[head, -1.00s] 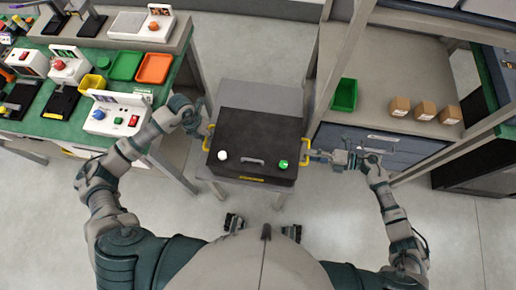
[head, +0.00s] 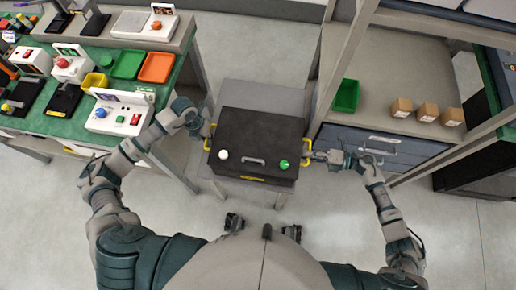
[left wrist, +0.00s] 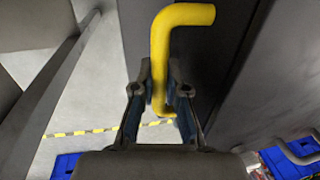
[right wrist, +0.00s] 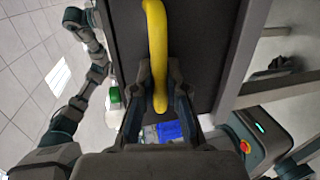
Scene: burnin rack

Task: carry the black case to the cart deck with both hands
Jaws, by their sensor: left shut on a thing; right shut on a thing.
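The black case (head: 255,140) sits in front of me in the head view, on or just above a grey stand. It has a white knob, a green knob and a grey front handle on its face, and a yellow handle on each side. My left gripper (head: 207,131) is shut on the left yellow handle (left wrist: 180,18), which shows between its fingers (left wrist: 160,105) in the left wrist view. My right gripper (head: 308,156) is shut on the right yellow handle (right wrist: 157,45), between its fingers (right wrist: 158,105) in the right wrist view. Whether the case touches the stand is hidden.
The grey stand (head: 262,95) is beneath and behind the case. A green-topped bench (head: 60,125) with devices and bins is on the left. A shelf rack (head: 390,70) with a green bin (head: 346,95) and small brown boxes (head: 427,112) is on the right. Floor shows between them.

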